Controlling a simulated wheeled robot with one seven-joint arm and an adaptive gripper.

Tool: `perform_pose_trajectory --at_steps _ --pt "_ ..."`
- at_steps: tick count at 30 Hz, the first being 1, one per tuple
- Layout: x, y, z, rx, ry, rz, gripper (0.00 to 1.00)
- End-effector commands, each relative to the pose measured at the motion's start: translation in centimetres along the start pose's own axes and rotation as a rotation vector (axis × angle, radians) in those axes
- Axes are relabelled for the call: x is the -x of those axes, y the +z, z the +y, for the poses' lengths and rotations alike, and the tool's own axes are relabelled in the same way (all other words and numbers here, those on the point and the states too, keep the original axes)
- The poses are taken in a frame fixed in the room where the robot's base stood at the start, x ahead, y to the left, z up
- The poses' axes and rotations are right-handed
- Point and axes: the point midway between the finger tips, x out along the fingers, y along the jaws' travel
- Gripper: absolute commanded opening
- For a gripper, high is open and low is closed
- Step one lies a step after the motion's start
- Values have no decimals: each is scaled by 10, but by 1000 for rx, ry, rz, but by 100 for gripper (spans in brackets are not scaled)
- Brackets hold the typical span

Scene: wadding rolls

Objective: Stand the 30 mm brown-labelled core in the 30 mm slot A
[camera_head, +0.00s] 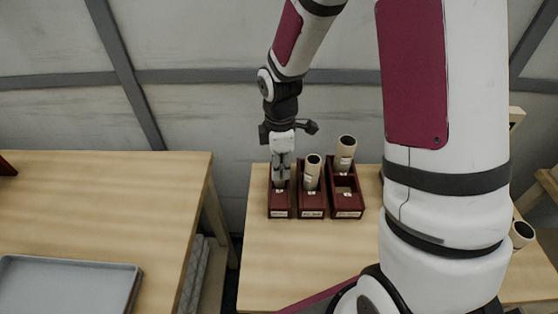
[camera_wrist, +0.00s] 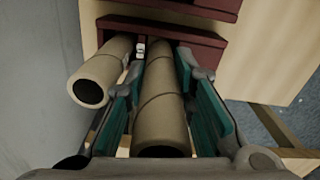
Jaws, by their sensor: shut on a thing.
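My gripper (camera_head: 281,181) points down over the left dark red rack (camera_head: 279,211). In the wrist view its teal-padded fingers (camera_wrist: 161,72) are shut on a tan cardboard core (camera_wrist: 160,110). The far end of this core meets the dark red rack (camera_wrist: 195,38); how deep it sits is hidden. In the head view the gripper mostly hides the held core. No brown label on it can be made out. The rack's front label is too small to read, so I cannot tell which slot is A.
Another core (camera_head: 312,172) stands in the middle rack (camera_head: 311,212), close beside my gripper; a core (camera_wrist: 92,84) also shows left of my fingers. The right rack (camera_head: 348,212) holds a core (camera_head: 345,152) at its back. One core (camera_head: 522,233) is at far right. A grey tray (camera_head: 70,285) lies left.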

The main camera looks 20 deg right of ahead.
Motion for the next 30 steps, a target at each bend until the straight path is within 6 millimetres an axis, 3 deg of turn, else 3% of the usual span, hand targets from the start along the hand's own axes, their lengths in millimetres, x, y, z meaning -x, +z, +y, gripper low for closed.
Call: perform_pose_trajectory --at_steps 12,28,29,30 --pt "-25 0 0 0 -2 -1 1" --pt "-31 0 0 0 0 0 1" --pt "-31 0 0 0 -1 0 26" --pt "-31 0 0 0 0 0 35"
